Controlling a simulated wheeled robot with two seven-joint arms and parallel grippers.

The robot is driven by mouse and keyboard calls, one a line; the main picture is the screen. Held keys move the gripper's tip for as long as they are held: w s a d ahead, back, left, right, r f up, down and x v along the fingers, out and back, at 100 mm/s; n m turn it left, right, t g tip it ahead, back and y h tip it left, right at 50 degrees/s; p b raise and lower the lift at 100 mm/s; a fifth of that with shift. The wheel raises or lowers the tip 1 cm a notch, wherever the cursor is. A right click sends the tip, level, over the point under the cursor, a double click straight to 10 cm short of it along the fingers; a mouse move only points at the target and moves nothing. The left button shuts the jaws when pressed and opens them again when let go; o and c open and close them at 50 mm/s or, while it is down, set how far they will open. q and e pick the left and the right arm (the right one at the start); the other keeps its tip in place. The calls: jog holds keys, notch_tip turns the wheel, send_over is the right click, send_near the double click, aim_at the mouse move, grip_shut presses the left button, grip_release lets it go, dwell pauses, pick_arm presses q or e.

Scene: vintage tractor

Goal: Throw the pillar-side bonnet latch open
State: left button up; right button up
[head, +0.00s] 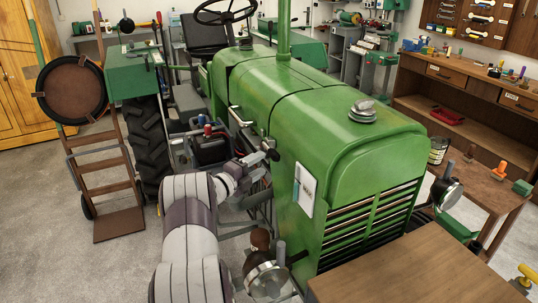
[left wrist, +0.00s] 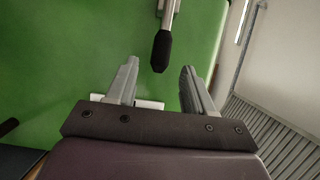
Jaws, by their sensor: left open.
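The green tractor bonnet (head: 330,120) fills the middle of the head view and the background of the left wrist view (left wrist: 50,60). My left gripper (head: 266,151) is beside the bonnet's left side panel. In the left wrist view the gripper (left wrist: 158,82) has its two fingers spread apart, with nothing between them. A latch lever with a silver shank and black grip (left wrist: 161,50) lies against the panel, just ahead of the fingertips and roughly centred between them. The fingers appear apart from it. In the head view, the arm partly hides this area. My right gripper is not in view.
A white card (head: 305,189) is on the bonnet's side. A round headlamp (head: 266,277) stands low in front of it. A wooden table (head: 400,270) is at the front right. A hand truck (head: 104,170) stands left. Bare floor (head: 120,265) lies left of my arm.

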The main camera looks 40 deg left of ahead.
aim_at(271, 157)
pick_arm(q)
jog(key=w, duration=0.2)
jog(key=w+p, duration=0.1)
jog(key=w, duration=0.1)
jog(key=shift+w+d+r, duration=0.2)
jog(key=shift+w, duration=0.2)
jog(key=shift+w+f, duration=0.15)
jog(key=shift+w, duration=0.1)
grip_shut()
jog(key=shift+s, duration=0.15)
